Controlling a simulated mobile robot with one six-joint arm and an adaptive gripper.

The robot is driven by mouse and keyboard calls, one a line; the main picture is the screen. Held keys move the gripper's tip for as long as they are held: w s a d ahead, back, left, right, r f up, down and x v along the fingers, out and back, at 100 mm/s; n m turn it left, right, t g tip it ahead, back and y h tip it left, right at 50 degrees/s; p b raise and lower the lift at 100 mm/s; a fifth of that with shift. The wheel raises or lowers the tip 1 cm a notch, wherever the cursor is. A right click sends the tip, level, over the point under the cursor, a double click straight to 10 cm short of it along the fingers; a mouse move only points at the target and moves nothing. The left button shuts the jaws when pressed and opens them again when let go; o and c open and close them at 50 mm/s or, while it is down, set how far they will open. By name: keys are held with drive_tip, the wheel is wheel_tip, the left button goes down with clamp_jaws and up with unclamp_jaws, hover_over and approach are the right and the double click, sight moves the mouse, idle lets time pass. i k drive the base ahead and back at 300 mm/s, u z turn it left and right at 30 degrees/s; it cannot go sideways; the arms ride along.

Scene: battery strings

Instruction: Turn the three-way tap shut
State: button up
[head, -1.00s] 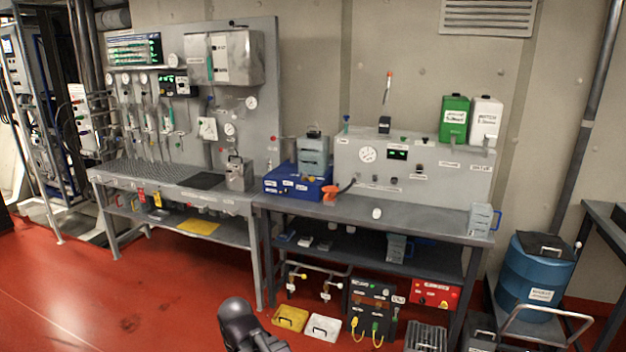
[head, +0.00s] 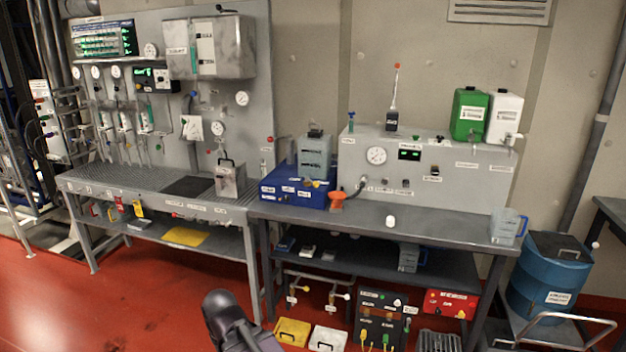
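I cannot pick out the three-way tap for certain. Two small valves sit on pipework below the right bench, one with a yellow knob (head: 305,289) and one with a white knob (head: 346,296). Small fittings also sit on the grey gauge panel (head: 465,185) on that bench, too small to read as open or shut. A dark rounded part of my arm (head: 236,322) shows at the bottom, in front of the red floor and clear of both benches. My gripper's fingers do not show.
The right bench (head: 440,222) bears a blue box (head: 290,197), an orange nozzle (head: 337,199) and a jug (head: 508,227). Yellow (head: 291,333) and white trays (head: 327,340) lie on the floor before it. A blue drum (head: 545,282) stands right. Red floor is free at left.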

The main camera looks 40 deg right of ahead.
sight(316, 184)
drive_tip(key=i, duration=1.9)
drive_tip(key=z, duration=1.45)
drive_tip(key=k, duration=0.5)
drive_tip(key=z, duration=0.35)
